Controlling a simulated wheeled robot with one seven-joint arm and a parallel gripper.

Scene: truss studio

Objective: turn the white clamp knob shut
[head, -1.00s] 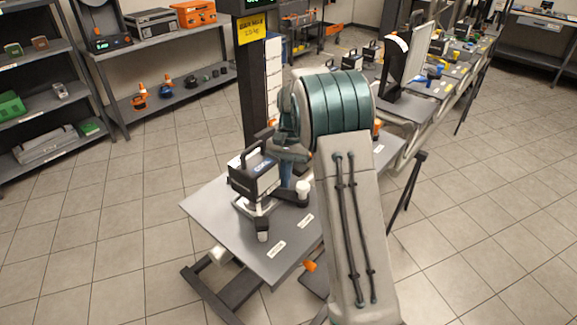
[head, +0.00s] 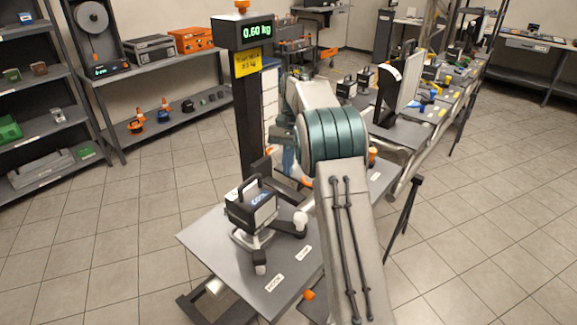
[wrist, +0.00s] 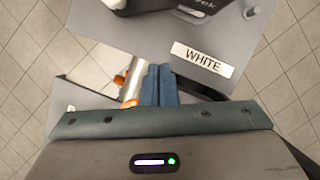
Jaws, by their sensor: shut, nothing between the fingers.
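A white round knob (head: 300,219) stands on a short black arm at the right of the boxed device in the head view. I take it to be the clamp knob; how far it is turned I cannot tell. The device (head: 250,207) has a black carry handle and stands on the grey table (head: 205,243). My gripper (wrist: 161,68) is shut and empty in the wrist view, its blue fingers together near the table edge. A label reading WHITE (wrist: 203,57) lies on the table just beyond the fingertips. My arm hides the gripper in the head view.
An orange-tipped metal cylinder (wrist: 132,84) shows beside the fingers. Shelves (head: 105,80) stand at the back left. Tiled floor (head: 115,230) is clear at the left.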

